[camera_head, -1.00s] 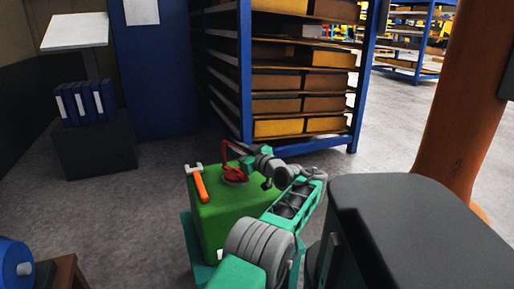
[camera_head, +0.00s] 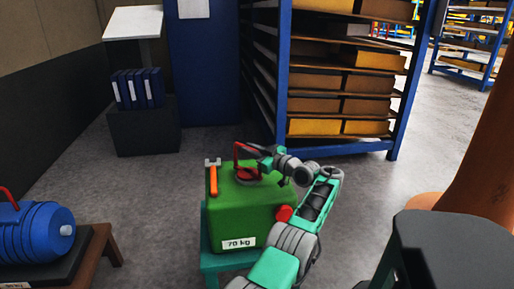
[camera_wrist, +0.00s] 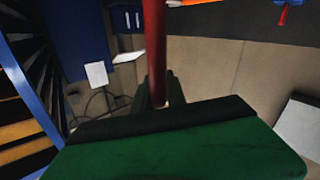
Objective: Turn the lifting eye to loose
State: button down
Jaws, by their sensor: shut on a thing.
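The lifting eye (camera_head: 238,157) is a red loop standing up from a round red base on top of a green casting (camera_head: 232,215). The casting's front label reads 70 kg. My gripper (camera_head: 259,153) is at the upper right side of the loop, shut on it. In the wrist view the red bar of the lifting eye (camera_wrist: 155,45) runs down between my green fingers with dark pads (camera_wrist: 155,105). The near finger hides the bar's lower end and the casting top. The eye's thread is not visible.
The casting rests on a teal stand (camera_head: 222,261). A blue ribbed machine (camera_head: 35,232) is on a bench at left. A blue shelf rack (camera_head: 283,85) stands behind. Grey floor is open left of the stand.

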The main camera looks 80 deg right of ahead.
jog(key=shift+w+f, duration=0.15)
jog(key=shift+f, duration=0.1)
jog(key=c, duration=1.6)
grip_release()
jog(key=shift+w, duration=0.15)
jog(key=shift+o, duration=1)
jog(key=shift+s+r, duration=0.1)
jog(key=shift+s, duration=0.15)
